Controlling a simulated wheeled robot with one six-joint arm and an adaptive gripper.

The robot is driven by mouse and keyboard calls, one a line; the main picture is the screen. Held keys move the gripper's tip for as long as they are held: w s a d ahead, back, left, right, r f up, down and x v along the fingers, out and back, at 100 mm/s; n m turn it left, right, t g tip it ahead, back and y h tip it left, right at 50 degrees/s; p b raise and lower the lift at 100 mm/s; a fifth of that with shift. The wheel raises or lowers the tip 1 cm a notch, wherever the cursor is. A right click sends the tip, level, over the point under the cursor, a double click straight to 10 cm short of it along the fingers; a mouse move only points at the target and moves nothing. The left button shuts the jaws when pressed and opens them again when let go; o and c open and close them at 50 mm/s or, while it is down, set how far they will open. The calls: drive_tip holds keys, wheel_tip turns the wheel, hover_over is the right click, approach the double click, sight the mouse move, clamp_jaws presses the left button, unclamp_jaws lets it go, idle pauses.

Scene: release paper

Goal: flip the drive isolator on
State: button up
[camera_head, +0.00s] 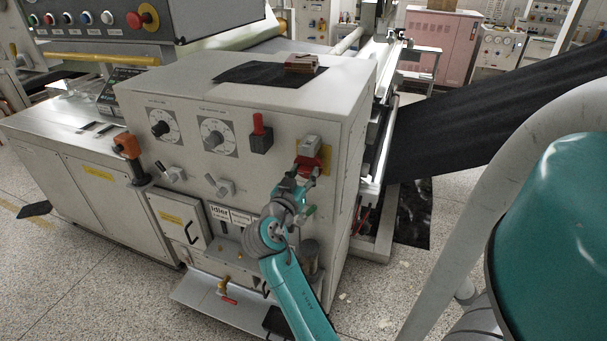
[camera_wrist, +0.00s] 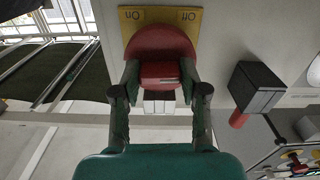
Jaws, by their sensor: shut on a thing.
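The drive isolator is a red rotary switch (camera_head: 309,164) on a yellow plate (camera_head: 328,153), on the front of the grey cabinet near its right edge. In the wrist view its red knob (camera_wrist: 160,42) stands before the yellow plate (camera_wrist: 130,16), whose labels are upside down: On at left, Off at right. My gripper (camera_head: 304,174) reaches it from below in the head view. In the wrist view my gripper (camera_wrist: 160,76) has a finger at each side of the red handle (camera_wrist: 161,70) and is shut on it. The fingers partly cover the switch's sides.
A pale grey block (camera_head: 311,142) sits just above the switch. A black box with a red lever (camera_head: 258,122) is to its left, also in the wrist view (camera_wrist: 255,88). Dials (camera_head: 217,135) and grey knobs (camera_head: 220,186) are farther left. A black web (camera_head: 490,120) runs off right.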

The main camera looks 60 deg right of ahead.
drive_tip(key=shift+f+m, duration=0.1)
drive_tip(key=shift+m, duration=0.3)
drive_tip(key=o, duration=0.9)
drive_tip(key=shift+c, duration=0.2)
drive_tip(key=shift+a, duration=0.1)
drive_tip(key=a, duration=1.2)
drive_tip(key=shift+s, duration=0.45)
